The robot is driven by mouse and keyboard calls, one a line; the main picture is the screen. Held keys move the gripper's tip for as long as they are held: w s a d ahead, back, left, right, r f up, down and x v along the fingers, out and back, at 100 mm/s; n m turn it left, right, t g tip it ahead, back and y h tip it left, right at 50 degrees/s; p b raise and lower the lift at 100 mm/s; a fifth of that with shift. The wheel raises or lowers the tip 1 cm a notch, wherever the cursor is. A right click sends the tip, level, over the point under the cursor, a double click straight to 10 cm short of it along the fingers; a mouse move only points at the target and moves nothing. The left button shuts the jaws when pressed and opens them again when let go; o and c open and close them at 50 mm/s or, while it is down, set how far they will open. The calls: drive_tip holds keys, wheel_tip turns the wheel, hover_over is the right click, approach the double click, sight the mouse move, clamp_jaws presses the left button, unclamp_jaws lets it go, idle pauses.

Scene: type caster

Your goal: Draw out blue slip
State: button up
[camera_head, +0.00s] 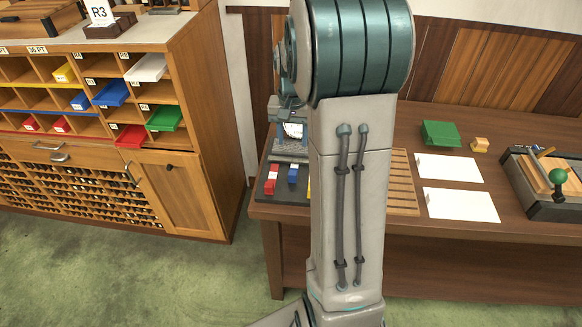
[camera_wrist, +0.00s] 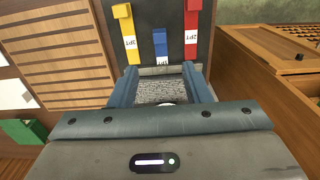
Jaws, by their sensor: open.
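In the head view a blue slip (camera_head: 112,93) sticks out of a pigeonhole in the wooden cabinet (camera_head: 206,120) at left, between a white slip (camera_head: 147,67) and a green slip (camera_head: 165,118). A smaller blue piece (camera_head: 80,101) lies in a compartment to its left. Another blue piece (camera_wrist: 160,41), labelled 2PT, lies on a dark tray (camera_wrist: 205,50) in the wrist view, between a yellow piece (camera_wrist: 123,25) and a red piece (camera_wrist: 191,20). My gripper (camera_wrist: 160,76) is open, its fingers short of that blue piece. A grey speckled surface shows between them.
The wooden table (camera_head: 400,240) bears a gauge stand (camera_head: 290,138), white cards (camera_head: 459,205), a green block (camera_head: 441,134) and a device with a green knob (camera_head: 557,176). My arm hides the table's middle. Green floor is free before the cabinet.

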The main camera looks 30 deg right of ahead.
sight(292, 173)
wheel_tip(292, 173, down, 12)
drive_tip(key=shift+f+p, duration=0.2)
drive_tip(key=shift+p, duration=0.35)
